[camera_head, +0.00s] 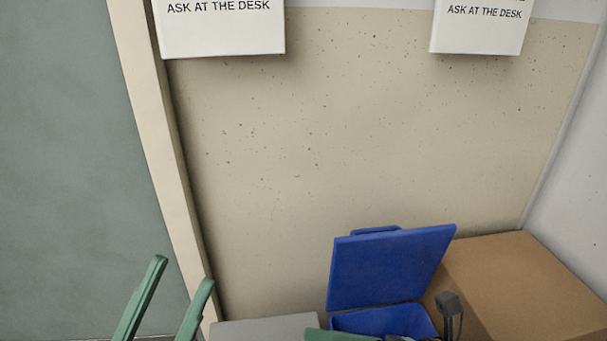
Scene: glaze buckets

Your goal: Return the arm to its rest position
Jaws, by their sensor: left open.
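My left gripper (181,273) shows at the bottom left as two green fingers pointing up, with a clear gap between them. It is open, and nothing shows between the fingers. The fingers are in front of the grey-green panel and the cream post, left of the blue bucket. The rest of my left arm is below the picture.
A blue bucket (380,320) with its lid (390,265) raised stands at the bottom right. A brown box (520,285) is right of it, and a grey surface (265,328) left. A dark grey object (449,304) stands by the bucket. Two signs hang above.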

